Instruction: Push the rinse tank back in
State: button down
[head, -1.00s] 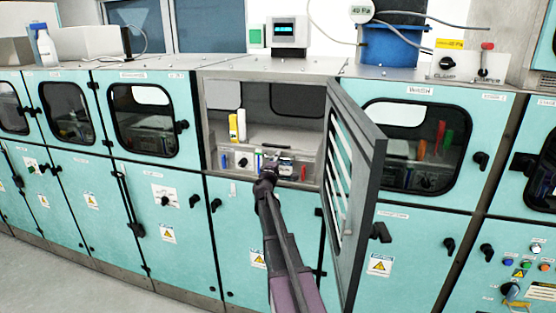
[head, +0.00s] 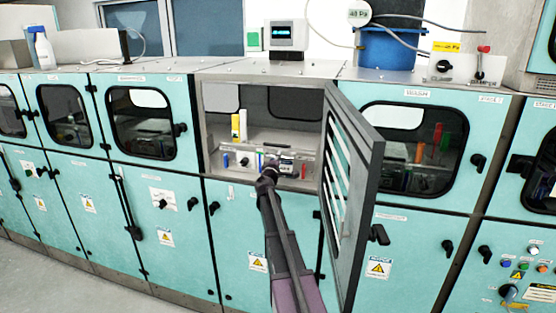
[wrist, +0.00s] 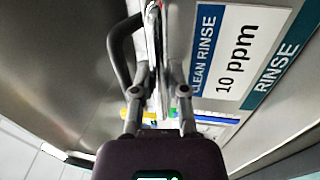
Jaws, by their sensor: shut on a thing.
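The rinse tank (wrist: 200,100) fills the right of the wrist view, with a white "CLEAN RINSE 10 ppm" label and a teal "RINSE" strip on its front. A dark curved handle (wrist: 116,45) shows beside the fingers. In the head view, my gripper (head: 272,166) reaches into the open compartment, at the tank's front. In the wrist view, my gripper (wrist: 158,75) has its fingers close together on what looks like the tank's handle. The exact contact is partly hidden by the fingers, and my arm hides part of the tank in the head view.
The open door (head: 352,195) stands out to the right of my arm, close to it. A yellow-and-white item (head: 239,126) stands inside the compartment at the left. Closed teal cabinets (head: 158,125) flank the opening. Open floor (head: 50,275) lies at the lower left.

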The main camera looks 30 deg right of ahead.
jog(key=shift+w+d, duration=0.15)
jog(key=shift+d, duration=0.05)
jog(key=c, duration=0.6)
grip_release()
jog(key=shift+c, duration=0.2)
jog(key=shift+s+a, duration=0.15)
jog(key=shift+s, duration=0.05)
jog(key=r+b+v, duration=0.1)
jog(key=b+v, duration=0.2)
jog(key=v, duration=1.5)
jog(key=w+a+f+n+b, duration=0.1)
jog(key=w+a+f+n, duration=0.2)
jog(key=w+a+n, duration=0.4)
jog(key=w+a+f+n+g+y+b, duration=0.1)
jog(key=w+a+f+n, duration=0.2)
jog(key=w+a+n, duration=0.5)
jog(key=shift+w+f+n+b, duration=0.15)
jog(key=shift+w+n+b, duration=0.35)
jog(key=shift+w, duration=1.95)
